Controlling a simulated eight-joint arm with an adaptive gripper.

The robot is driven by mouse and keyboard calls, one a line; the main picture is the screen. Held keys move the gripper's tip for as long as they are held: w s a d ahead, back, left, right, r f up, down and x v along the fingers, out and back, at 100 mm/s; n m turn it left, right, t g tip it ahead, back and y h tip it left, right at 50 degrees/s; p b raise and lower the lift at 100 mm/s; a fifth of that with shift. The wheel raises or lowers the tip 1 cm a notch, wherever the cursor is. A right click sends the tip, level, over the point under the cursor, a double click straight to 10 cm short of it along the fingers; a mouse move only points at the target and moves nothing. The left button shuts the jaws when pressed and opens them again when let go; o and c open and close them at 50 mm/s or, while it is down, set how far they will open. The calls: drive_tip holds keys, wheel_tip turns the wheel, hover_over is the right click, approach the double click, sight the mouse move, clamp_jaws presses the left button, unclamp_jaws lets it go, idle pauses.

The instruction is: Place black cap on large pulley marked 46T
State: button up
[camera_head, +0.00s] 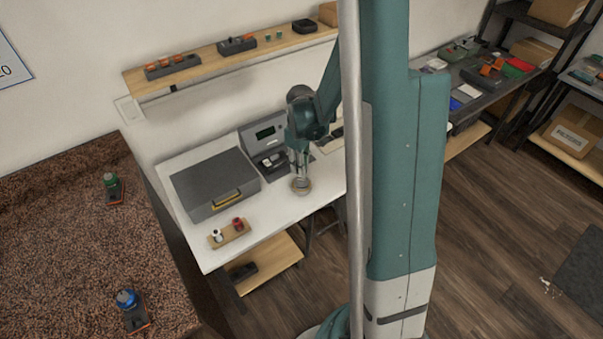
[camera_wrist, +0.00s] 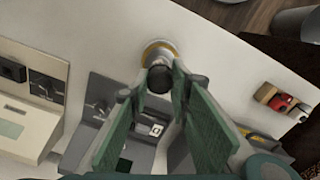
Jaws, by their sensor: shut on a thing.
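My gripper (camera_wrist: 157,92) is shut on a small dark round piece, which looks like the black cap (camera_wrist: 158,79), in the wrist view. Just beyond it is a round part with a tan rim and grey middle (camera_wrist: 160,47), possibly the large pulley; no 46T marking is readable. The dark piece overlaps its near edge in the picture; I cannot tell whether they touch. In the head view, my gripper (camera_head: 300,172) points down over the white table, with the round part (camera_head: 302,186) right under it. The cap cannot be made out there.
A grey case (camera_head: 214,185) and a grey device with a green display (camera_head: 265,134) stand on the white table (camera_head: 270,219) beside my gripper. A wooden block with a white and a red piece (camera_head: 229,233) lies near the front left edge. A shelf (camera_head: 210,62) hangs above.

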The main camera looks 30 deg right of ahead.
sight(302, 179)
drive_tip(key=shift+f, duration=1.95)
drive_tip(key=shift+f+b, duration=0.15)
drive_tip(key=shift+b, duration=0.2)
drive_tip(key=o, duration=0.7)
drive_tip(key=shift+r+p, duration=0.8)
drive_tip(key=shift+r, duration=5.35)
drive_tip(key=shift+a+r, duration=0.15)
